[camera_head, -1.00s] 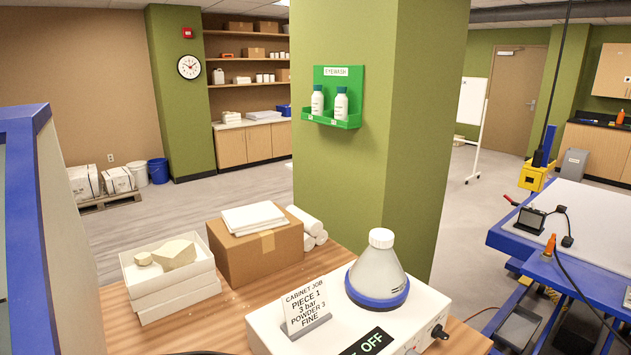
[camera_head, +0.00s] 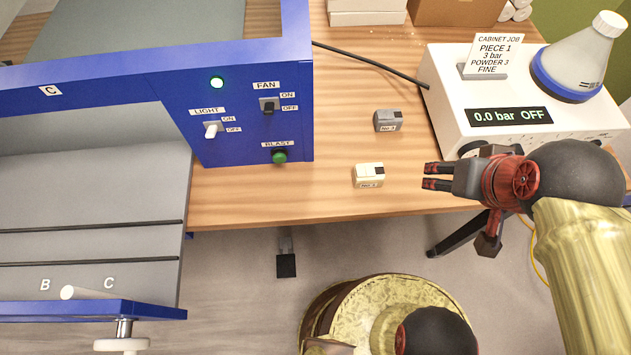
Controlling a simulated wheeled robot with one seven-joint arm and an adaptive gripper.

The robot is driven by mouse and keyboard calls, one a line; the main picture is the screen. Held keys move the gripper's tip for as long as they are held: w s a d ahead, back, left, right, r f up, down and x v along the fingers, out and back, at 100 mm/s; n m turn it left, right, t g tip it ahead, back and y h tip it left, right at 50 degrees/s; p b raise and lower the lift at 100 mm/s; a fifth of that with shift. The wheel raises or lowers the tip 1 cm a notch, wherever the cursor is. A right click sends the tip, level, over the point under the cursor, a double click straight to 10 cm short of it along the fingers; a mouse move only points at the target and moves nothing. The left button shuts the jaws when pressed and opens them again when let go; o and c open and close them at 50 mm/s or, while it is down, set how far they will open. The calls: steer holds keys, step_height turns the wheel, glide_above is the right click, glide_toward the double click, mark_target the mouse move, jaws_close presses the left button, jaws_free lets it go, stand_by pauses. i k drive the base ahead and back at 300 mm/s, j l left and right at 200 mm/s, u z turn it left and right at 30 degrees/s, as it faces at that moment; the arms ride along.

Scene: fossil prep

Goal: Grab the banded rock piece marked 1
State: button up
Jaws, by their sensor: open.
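Two small blocky pieces with labels lie on the wooden table. One is a grey piece (camera_head: 388,121) further back, and the other is a cream piece with a dark patch (camera_head: 369,175) near the front edge. The number on each label is too small to read surely, so I cannot tell which is marked 1. My gripper (camera_head: 432,176) is open and empty. Its fingers point left toward the cream piece, a short gap to its right. The grey piece is behind and left of the fingertips.
A blue cabinet (camera_head: 240,130) with switches borders the pieces on the left. A white control unit (camera_head: 450,90) reading 0.0 bar OFF carries a job card (camera_head: 491,58) and a flask (camera_head: 575,60). A black cable (camera_head: 375,65) crosses the table behind the pieces. Bare wood surrounds them.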

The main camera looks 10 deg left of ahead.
mark_target(368, 175)
steer(key=j+u, duration=0.2)
steer(key=u, duration=0.25)
steer(key=k+j+u, duration=0.1)
steer(key=k+u, duration=0.15)
steer(key=k, duration=0.3)
steer(key=k+j+u, duration=0.15)
steer(key=k+u, duration=0.15)
steer(key=k, duration=0.2)
